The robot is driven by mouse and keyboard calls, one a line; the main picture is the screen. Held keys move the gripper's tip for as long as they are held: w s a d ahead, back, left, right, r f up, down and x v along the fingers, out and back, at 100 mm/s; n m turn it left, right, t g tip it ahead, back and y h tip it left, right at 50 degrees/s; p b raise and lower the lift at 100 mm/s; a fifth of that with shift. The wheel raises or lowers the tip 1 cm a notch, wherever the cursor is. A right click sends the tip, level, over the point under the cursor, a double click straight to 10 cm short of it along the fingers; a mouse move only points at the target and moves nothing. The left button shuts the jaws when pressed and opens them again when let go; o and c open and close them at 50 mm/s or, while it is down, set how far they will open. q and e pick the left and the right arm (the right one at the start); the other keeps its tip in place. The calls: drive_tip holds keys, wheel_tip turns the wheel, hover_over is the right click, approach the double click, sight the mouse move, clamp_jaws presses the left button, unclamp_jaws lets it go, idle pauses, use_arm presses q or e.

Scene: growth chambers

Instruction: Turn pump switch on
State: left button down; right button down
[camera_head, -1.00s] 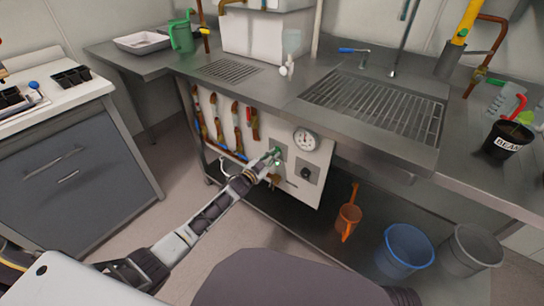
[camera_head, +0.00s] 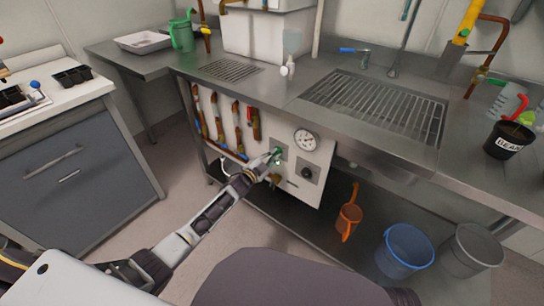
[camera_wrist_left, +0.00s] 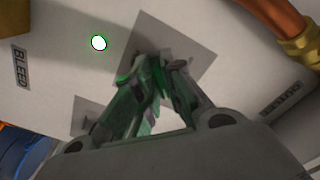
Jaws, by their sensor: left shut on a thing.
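A white control panel (camera_head: 318,189) hangs below the sink counter. It carries a grey switch plate (camera_wrist_left: 195,40), with the pump switch on it mostly hidden by my fingers. My left gripper (camera_head: 272,158) reaches the panel from the left. In the left wrist view its fingertips (camera_wrist_left: 158,62) are closed together at the plate, shut on the switch. Green light tints the fingers. A round lamp (camera_wrist_left: 99,43) with a bright white centre and green rim glows beside the plate. The switch's exact position cannot be told. My right gripper is not in view.
A pressure gauge (camera_head: 305,140) and a black knob (camera_head: 306,173) on its own plate sit right of my gripper. Copper pipes with valves (camera_head: 238,125) are to the left. A blue bucket (camera_head: 405,250) and orange jug (camera_head: 348,220) are below right.

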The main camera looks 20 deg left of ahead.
use_arm(q)
drive_tip(key=c, duration=1.5)
unclamp_jaws()
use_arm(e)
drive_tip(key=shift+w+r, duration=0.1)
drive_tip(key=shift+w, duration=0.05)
use_arm(q)
drive_tip(key=v, duration=1.2)
